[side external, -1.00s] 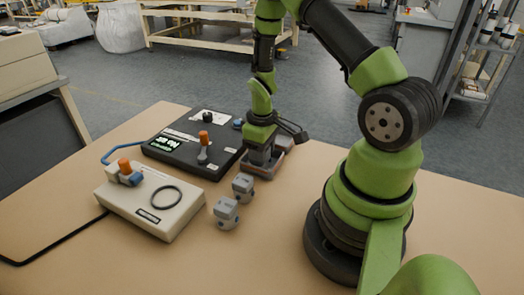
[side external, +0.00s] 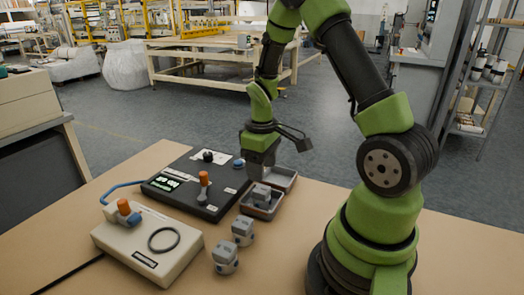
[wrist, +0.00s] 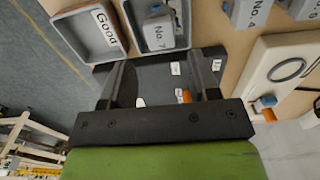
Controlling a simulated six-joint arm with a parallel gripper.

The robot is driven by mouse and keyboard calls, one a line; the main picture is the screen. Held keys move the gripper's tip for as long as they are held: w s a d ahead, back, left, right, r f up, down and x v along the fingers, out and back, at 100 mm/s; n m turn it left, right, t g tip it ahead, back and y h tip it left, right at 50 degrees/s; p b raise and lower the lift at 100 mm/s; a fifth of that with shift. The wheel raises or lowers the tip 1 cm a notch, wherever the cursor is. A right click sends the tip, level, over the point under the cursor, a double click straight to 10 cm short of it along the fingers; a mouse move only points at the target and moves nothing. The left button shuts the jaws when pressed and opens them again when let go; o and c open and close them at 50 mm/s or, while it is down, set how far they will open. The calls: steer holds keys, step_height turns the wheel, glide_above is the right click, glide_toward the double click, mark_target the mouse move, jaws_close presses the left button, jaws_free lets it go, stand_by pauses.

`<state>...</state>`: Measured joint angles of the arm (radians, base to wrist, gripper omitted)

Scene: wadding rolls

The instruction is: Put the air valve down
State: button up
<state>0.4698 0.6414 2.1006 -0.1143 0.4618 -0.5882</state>
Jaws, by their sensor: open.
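A grey air valve (side external: 261,196) marked "No.7" sits inside the nearer small tray (side external: 262,215), and it also shows in the wrist view (wrist: 158,32). My gripper (side external: 262,176) is just above that tray with its jaws apart and nothing held. In the wrist view the two fingers of my gripper (wrist: 163,62) stand wide apart, with the valve beyond the tips and clear of them. In the side view my gripper partly covers the trays.
A second tray labelled "Good" (wrist: 70,37) is empty beside the first. Two more grey valves (side external: 243,230) (side external: 225,257) stand on the table. A black panel (side external: 178,203) and a cream box (side external: 137,245) with orange-handled valves lie to the left.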

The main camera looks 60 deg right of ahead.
mark_target(261, 189)
steer(key=s+a+r+m+t, duration=0.15)
steer(key=a+r, duration=0.25)
steer(key=r, duration=0.4)
steer(key=s+a+r+m+t, duration=0.1)
steer(key=a+r+t, duration=0.3)
steer(key=r, duration=0.5)
steer(key=s+a+r+m+t+y, duration=0.1)
steer(key=s+a+r+y, duration=0.1)
steer(key=s+a+r, duration=0.2)
steer(key=s+a, duration=0.3)
steer(key=shift+s+t, duration=0.35)
steer(key=shift+r+m, duration=0.1)
steer(key=shift+m, duration=0.15)
